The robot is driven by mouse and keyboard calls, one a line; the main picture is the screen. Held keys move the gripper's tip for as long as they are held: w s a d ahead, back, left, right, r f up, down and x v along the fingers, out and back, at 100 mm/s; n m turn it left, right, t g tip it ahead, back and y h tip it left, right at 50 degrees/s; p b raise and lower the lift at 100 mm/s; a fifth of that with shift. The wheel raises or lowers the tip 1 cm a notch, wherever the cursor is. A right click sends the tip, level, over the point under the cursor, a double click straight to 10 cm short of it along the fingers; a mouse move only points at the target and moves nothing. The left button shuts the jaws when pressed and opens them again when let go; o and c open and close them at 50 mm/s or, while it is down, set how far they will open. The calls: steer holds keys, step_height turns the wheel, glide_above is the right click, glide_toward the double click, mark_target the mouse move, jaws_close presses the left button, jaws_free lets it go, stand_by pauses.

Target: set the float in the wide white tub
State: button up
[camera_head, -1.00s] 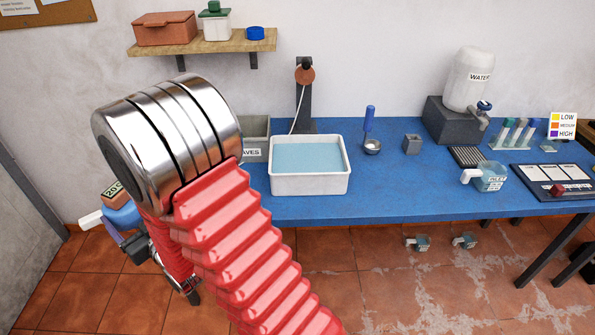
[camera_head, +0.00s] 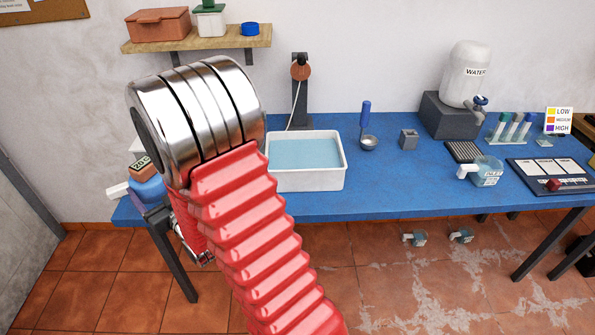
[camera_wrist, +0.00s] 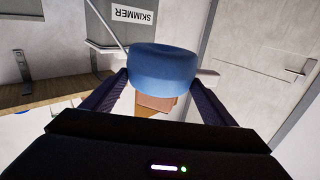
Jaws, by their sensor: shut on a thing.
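The float (camera_head: 150,189) is a round blue body with a white arm sticking out and a tan block bearing a number. My gripper (camera_head: 157,217) is shut on it, left of the tub, near the table's left end. In the wrist view the float's blue body (camera_wrist: 162,68) sits between my dark fingers (camera_wrist: 155,95), with part of the tan block below it. The wide white tub (camera_head: 305,181) stands on the blue table, holding pale blue water. The float is apart from the tub. My red arm and its metal joint hide part of the table beside the tub.
On the blue table (camera_head: 400,197) a dark stand (camera_head: 299,100) is behind the tub. A wall shelf (camera_head: 205,42) is above.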

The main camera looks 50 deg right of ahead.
steer(key=s+d+r+m+g+h, duration=0.1)
steer(key=s+d, duration=0.5)
steer(key=d, duration=0.7)
steer(key=s+d+r+m+g+h, duration=0.1)
steer(key=s+d+h, duration=0.4)
steer(key=d, duration=0.8)
steer(key=s+d+r+m+g+h, duration=0.1)
steer(key=s+d+r+m+h, duration=0.2)
steer(key=s+d, duration=0.6)
steer(key=d+m, duration=0.1)
steer(key=d, duration=0.3)
steer(key=shift+s+d+g, duration=0.25)
steer(key=shift+d+g, duration=0.05)
steer(key=shift+f, duration=0.2)
steer(key=shift+f, duration=2.8)
step_height(320, 180, down, 4)
steer(key=shift+f, duration=0.1)
